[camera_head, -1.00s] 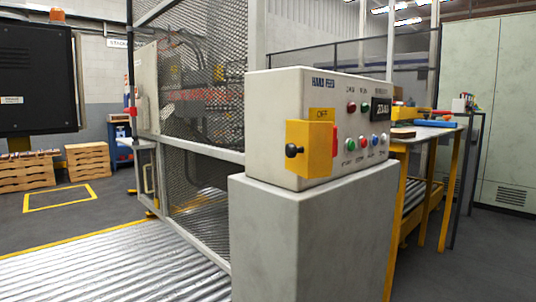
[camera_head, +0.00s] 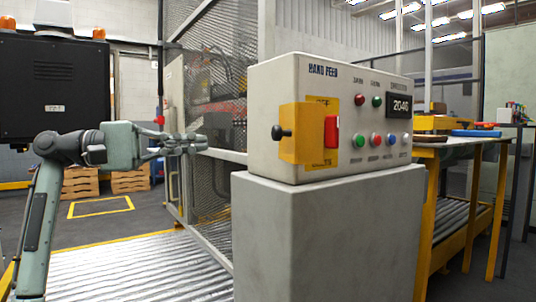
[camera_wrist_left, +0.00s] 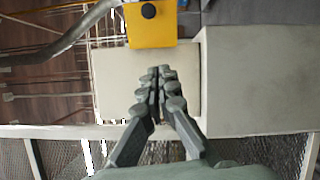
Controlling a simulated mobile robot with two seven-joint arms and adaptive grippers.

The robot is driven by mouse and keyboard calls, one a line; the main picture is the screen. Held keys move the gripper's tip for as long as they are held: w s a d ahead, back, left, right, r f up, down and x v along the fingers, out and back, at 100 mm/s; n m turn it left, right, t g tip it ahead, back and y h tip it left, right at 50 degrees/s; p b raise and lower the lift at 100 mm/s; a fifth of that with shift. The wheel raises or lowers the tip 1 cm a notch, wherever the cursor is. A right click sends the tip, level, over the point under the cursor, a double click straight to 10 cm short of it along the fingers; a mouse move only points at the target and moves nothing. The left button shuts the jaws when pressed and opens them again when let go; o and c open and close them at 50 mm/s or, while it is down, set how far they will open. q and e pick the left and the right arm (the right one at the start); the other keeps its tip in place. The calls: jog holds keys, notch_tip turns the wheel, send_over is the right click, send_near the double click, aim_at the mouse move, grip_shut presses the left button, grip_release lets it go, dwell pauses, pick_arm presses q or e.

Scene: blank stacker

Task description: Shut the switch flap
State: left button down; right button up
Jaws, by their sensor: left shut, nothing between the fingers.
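The switch flap (camera_head: 302,133) is a yellow plate with a black knob (camera_head: 282,133). It stands swung out from the front of the control box (camera_head: 268,85), and a red switch (camera_head: 331,132) shows uncovered at its right. In the left wrist view the flap (camera_wrist_left: 165,30) and its knob (camera_wrist_left: 148,10) are at the top, beyond the fingertips. My left gripper (camera_head: 200,144) is shut and empty, left of the flap and apart from it. In the left wrist view the left gripper (camera_wrist_left: 155,78) has its fingers together in front of the pale box side. My right gripper is not in view.
The control box stands on a grey pedestal (camera_head: 290,235). A mesh cage (camera_head: 215,80) rises behind my left gripper. A roller conveyor (camera_head: 130,270) runs below it. A table with yellow legs (camera_head: 450,150) stands at the right.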

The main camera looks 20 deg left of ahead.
aim_at(292, 132)
pick_arm(q)
jog(key=w+d+r, duration=0.1)
jog(key=d, duration=1)
jog(key=shift+w+d+r, duration=0.2)
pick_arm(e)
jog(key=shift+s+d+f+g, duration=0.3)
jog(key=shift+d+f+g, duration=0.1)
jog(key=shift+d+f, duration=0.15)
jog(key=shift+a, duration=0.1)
pick_arm(q)
jog(key=shift+p, duration=0.3)
